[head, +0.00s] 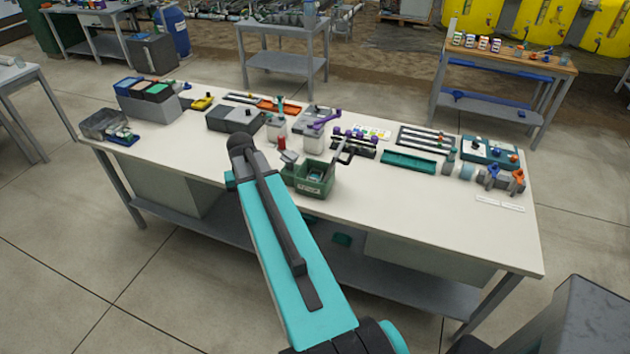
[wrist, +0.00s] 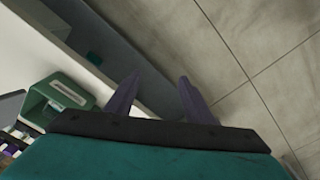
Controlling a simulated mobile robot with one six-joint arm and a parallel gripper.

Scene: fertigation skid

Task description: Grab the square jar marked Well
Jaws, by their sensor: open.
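In the head view my gripper is hidden behind my arm. No jar is identifiable in the wrist view.
A green open box (head: 308,187) with a white label sits near the bench's front edge, in front of the jars; it also shows in the wrist view (wrist: 68,88). Grey boxes (head: 234,120) stand left of the jars. The bench's front right (head: 430,215) is clear.

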